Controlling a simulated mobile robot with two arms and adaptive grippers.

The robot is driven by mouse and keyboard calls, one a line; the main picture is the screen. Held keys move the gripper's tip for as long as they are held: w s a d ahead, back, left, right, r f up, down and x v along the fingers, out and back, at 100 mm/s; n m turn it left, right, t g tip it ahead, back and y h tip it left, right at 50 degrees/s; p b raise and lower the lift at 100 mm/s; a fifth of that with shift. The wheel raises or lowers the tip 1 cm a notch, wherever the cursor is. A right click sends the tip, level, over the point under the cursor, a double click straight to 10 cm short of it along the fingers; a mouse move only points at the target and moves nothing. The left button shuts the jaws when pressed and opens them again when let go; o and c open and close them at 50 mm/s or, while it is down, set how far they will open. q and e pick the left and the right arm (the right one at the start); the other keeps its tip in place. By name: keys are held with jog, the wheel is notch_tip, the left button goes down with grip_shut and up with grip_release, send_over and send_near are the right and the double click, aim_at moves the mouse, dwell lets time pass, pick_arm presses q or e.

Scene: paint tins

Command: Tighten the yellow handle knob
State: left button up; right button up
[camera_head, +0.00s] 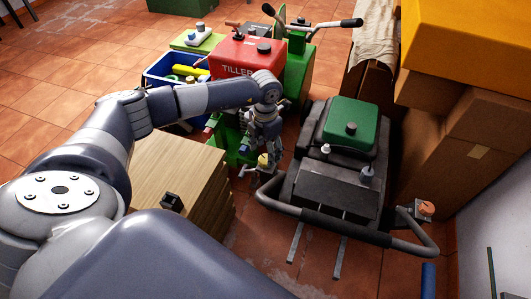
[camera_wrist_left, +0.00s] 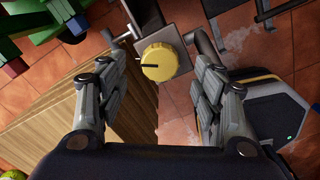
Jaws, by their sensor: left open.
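The yellow handle knob (camera_wrist_left: 160,63) is round and ribbed, with a dark mark on its face, and sits on a square grey metal block (camera_wrist_left: 166,40). In the head view the yellow knob (camera_head: 263,161) shows small, just below my left gripper (camera_head: 266,146). In the left wrist view my left gripper (camera_wrist_left: 156,78) is open, with one finger on each side of the knob's line and visible gaps to it. I cannot tell how far the fingertips are above it. My right gripper is not in view.
A wooden block or cabinet (camera_head: 172,168) stands left of the knob. A dark machine with a green tank (camera_head: 348,125) and a black bar handle stands to the right. The red tiller (camera_head: 246,56) and a blue crate (camera_head: 157,78) are behind. Cardboard boxes (camera_head: 440,140) stand at right.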

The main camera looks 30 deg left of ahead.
aim_at(265, 158)
pick_arm(q)
notch_tip(265, 158, up, 9)
jog(key=shift+f, duration=0.15)
dwell(0.6)
